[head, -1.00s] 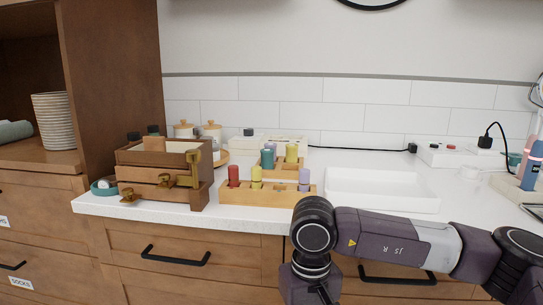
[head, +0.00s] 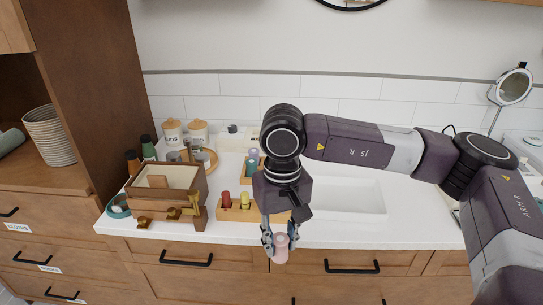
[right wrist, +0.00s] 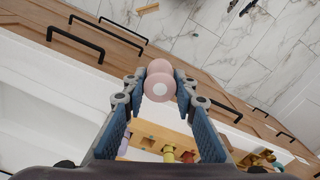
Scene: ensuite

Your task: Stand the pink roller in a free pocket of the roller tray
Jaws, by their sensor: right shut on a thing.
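My right gripper (head: 280,238) is shut on the pink roller (head: 281,255), which hangs below its fingertips in front of the counter's front edge. The right wrist view shows the pink roller (right wrist: 160,80) end-on between the two fingertips (right wrist: 158,88). The wooden roller tray (head: 235,216) stands on the counter behind the gripper. A red roller (head: 226,200) and a yellow roller (head: 244,201) stand in its front row. My left gripper is out of view.
A shallow white basin (head: 350,197) lies to the right. Bottles and lidded jars (head: 198,132) stand behind. Wooden drawers with black handles (head: 352,267) lie below the counter edge.

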